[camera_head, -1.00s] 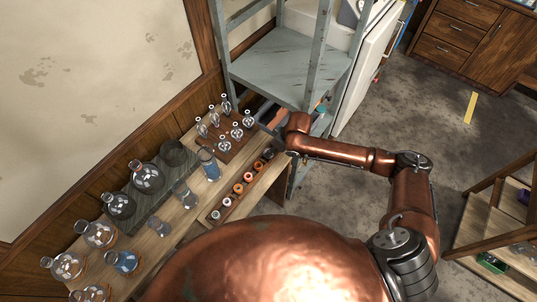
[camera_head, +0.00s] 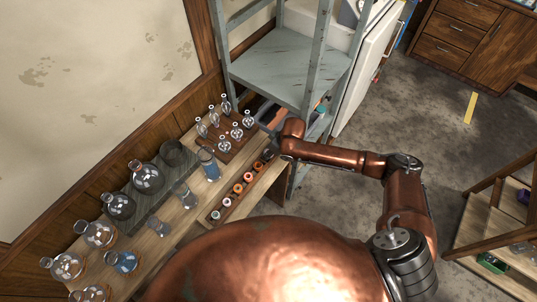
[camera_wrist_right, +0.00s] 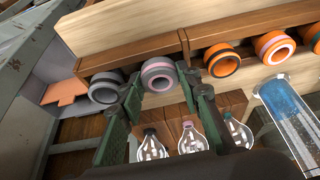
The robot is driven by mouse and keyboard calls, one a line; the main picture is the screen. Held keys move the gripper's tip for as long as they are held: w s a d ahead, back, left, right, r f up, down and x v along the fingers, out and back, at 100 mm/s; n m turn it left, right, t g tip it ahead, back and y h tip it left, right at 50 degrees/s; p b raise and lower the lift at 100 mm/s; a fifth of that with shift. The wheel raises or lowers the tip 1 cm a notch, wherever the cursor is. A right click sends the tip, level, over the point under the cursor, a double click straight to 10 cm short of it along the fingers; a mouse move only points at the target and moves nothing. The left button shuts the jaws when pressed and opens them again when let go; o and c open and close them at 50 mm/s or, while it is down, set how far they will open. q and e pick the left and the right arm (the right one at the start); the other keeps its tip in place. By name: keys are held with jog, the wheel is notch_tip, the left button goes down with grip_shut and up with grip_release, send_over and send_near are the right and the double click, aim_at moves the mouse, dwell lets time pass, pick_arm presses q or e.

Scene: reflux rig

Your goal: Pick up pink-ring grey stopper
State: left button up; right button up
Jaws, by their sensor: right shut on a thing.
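The pink-ring grey stopper (camera_wrist_right: 158,75) is in the upper middle of the right wrist view, its round pink-rimmed end facing the camera. My right gripper (camera_wrist_right: 161,86) has its two green fingers on either side of it and is shut on it. The stopper is still at the wooden stopper rack (camera_wrist_right: 140,52); I cannot tell whether it is lifted. In the head view my right gripper (camera_head: 272,150) is small and dark at the far end of the stopper row and hides the stoppers there. My left gripper is in neither view.
A plain grey stopper (camera_wrist_right: 105,87) sits close left of the gripped one; an orange stopper (camera_wrist_right: 222,60) and a pink-ring orange one (camera_wrist_right: 275,47) are to the right. Small glass flasks (camera_wrist_right: 192,138) and a blue-filled cylinder (camera_wrist_right: 295,118) stand nearby. A grey shelf (camera_head: 290,65) rises behind.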

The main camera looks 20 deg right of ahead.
jog(key=shift+r, duration=0.15)
jog(key=shift+r, duration=0.65)
jog(key=s+a+r, duration=0.2)
jog(key=s+r, duration=0.9)
jog(key=s, duration=0.2)
jog(key=shift+s+r+p, duration=0.25)
jog(key=shift+s+p, duration=0.1)
jog(key=shift+s, duration=0.05)
jog(key=shift+a, duration=0.1)
